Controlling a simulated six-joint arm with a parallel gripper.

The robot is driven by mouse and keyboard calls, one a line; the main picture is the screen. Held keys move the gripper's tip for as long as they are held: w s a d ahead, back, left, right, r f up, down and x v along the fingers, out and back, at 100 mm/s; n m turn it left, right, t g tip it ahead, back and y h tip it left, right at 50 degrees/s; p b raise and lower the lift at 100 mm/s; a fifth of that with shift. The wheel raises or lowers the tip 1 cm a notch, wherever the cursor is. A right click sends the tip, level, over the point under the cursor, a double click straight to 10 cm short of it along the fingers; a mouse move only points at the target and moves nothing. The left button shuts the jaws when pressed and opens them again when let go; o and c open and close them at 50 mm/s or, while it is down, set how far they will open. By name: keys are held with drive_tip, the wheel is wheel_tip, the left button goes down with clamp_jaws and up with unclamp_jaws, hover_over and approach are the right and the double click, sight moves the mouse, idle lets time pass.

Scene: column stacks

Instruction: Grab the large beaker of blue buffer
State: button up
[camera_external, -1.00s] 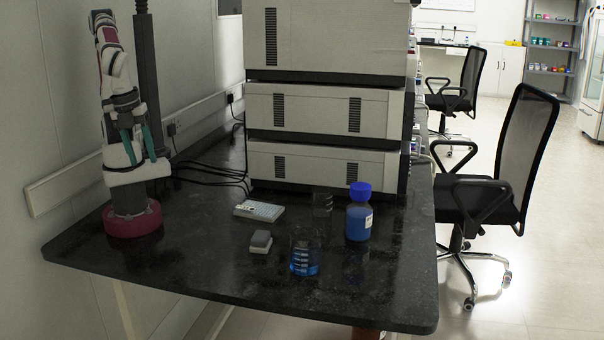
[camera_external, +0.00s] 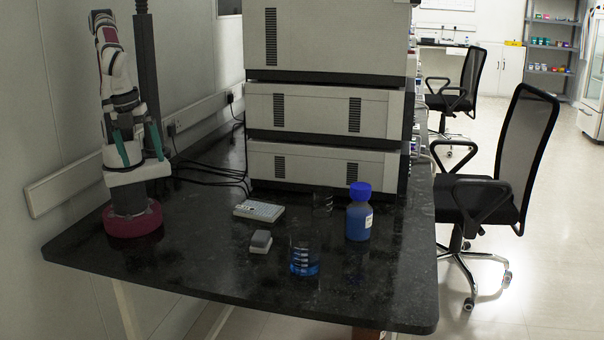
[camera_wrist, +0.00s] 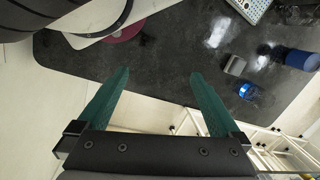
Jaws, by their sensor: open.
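The large beaker of blue buffer (camera_external: 304,258) is clear glass with blue liquid in its lower part. It stands upright near the front of the dark bench, and shows in the wrist view (camera_wrist: 246,91) right of my fingers. My gripper (camera_external: 140,160) is at the far left, close to my arm's base and well apart from the beaker. Its two green fingers are spread wide with nothing between them, as the wrist view (camera_wrist: 160,78) also shows.
A blue-capped bottle of blue liquid (camera_external: 359,215) stands right of the beaker. A small grey block (camera_external: 261,241), a white well plate (camera_external: 259,210) and a small clear beaker (camera_external: 323,203) are nearby. Stacked instruments (camera_external: 325,110) fill the back. The bench's front left is clear.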

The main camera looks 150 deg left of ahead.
drive_tip(key=w+a+n+h, duration=0.3)
drive_tip(key=w+n+h, duration=0.3)
drive_tip(key=w+n, duration=0.6)
drive_tip(key=n+t, duration=1.1)
drive_tip(key=n, duration=1.4)
approach(303, 239)
drive_tip(key=shift+h, duration=0.3)
drive_tip(key=x, duration=1.2)
drive_tip(key=shift+a+f, duration=0.2)
drive_tip(key=shift+f, duration=0.15)
drive_tip(key=shift+t, duration=0.3)
drive_tip(key=c, duration=1.3)
drive_tip(key=shift+r, duration=0.15)
drive_tip(key=shift+c, duration=0.2)
